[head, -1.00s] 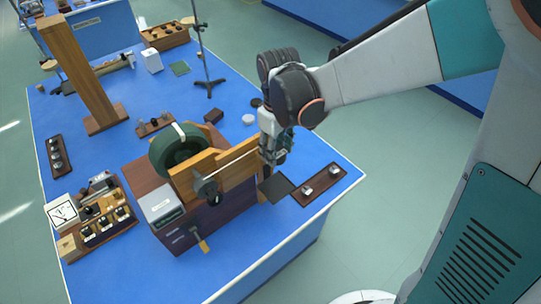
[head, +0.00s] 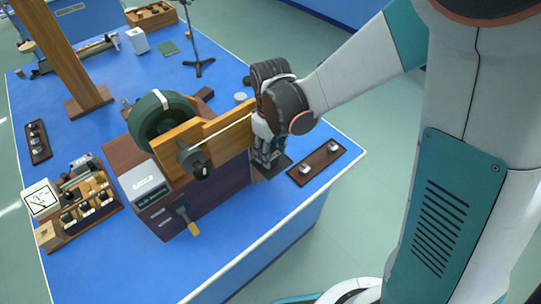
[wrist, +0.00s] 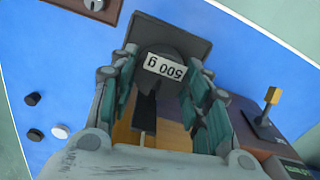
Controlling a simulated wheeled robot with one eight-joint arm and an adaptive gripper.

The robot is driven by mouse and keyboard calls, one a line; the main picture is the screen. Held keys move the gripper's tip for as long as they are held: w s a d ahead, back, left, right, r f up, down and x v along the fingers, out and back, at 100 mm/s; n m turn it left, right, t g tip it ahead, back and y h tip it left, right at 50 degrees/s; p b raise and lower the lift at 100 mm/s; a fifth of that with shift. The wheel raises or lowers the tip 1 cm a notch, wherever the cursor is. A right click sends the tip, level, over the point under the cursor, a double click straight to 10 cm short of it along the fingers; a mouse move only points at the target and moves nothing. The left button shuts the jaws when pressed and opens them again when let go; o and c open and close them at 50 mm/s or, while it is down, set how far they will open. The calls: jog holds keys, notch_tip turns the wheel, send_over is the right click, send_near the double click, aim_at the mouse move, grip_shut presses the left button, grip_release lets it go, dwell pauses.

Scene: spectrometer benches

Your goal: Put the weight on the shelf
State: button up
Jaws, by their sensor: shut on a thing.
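The weight (wrist: 163,66) is a black piece with a white "500 g" label, seen in the wrist view between the fingers. My gripper (wrist: 163,82) is shut on it. In the head view my gripper (head: 267,160) points down at the right end of the wooden apparatus and mostly hides the weight. A dark square plate, apparently the shelf (wrist: 193,38), lies below and beyond the weight in the wrist view. In the head view part of the shelf (head: 282,161) shows beside the fingers. Whether the weight touches it I cannot tell.
The apparatus (head: 205,190) has a green ring (head: 150,122), a wooden beam and a yellow-tipped lever (head: 186,217). A brown tray (head: 302,172) with two small metal pieces lies right of the shelf. A tall wooden post (head: 65,55) stands at the left. Blue bench is clear in front.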

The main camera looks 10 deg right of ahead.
aim_at(271, 153)
jog(key=shift+f, duration=0.35)
jog(key=shift+f, duration=0.15)
jog(key=o, duration=1.5)
jog(key=shift+c, duration=0.2)
notch_tip(271, 153, up, 12)
jog(key=p, duration=0.8)
